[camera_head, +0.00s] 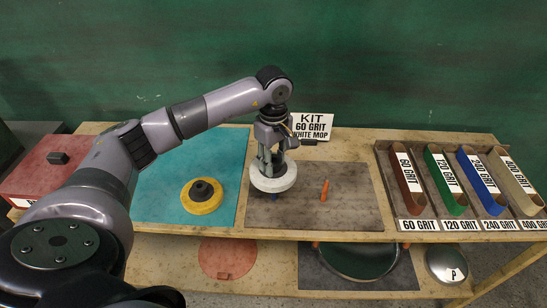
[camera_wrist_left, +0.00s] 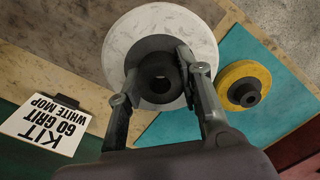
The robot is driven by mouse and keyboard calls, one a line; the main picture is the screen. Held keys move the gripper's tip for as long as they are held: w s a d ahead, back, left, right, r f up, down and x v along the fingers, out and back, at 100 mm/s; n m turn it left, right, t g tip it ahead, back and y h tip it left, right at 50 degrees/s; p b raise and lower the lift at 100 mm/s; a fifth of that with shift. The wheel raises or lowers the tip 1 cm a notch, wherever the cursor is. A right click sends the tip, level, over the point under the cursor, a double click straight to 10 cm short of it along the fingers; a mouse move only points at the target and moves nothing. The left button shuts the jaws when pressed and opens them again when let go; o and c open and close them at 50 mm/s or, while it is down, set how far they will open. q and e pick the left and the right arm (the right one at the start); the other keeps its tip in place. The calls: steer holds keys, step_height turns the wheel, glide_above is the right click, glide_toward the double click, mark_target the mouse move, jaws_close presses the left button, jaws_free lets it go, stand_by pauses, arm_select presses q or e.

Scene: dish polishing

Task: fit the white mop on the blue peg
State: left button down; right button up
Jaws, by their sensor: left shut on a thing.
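The white mop (camera_head: 273,183) is a thick white disc with a black hub (camera_wrist_left: 160,77). My left gripper (camera_head: 271,163) is shut on the hub, one finger on each side of it in the left wrist view. The mop is over the left part of the grey-brown mat (camera_head: 350,212). A small bit of the blue peg (camera_head: 274,197) shows just below the mop's front edge; the rest is hidden. I cannot tell whether the mop touches the peg. My right gripper is not in view.
An orange peg (camera_head: 324,190) stands to the right on the same mat. A yellow mop (camera_head: 202,197) lies on the teal mat (camera_head: 160,205) at left. A kit sign (camera_head: 312,126) stands behind. A rack of grit belts (camera_head: 411,186) is at right.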

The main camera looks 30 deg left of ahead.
arm_select(q)
steer(key=shift+f+b, duration=0.35)
steer(key=shift+f, duration=0.55)
steer(key=shift+f+b, duration=1.05)
steer(key=shift+f, duration=0.9)
steer(key=shift+f+b, duration=1.25)
steer(key=shift+f, duration=0.25)
steer(key=c, duration=1.2)
jaws_free()
steer(key=shift+o, duration=0.7)
step_height(320, 180, up, 12)
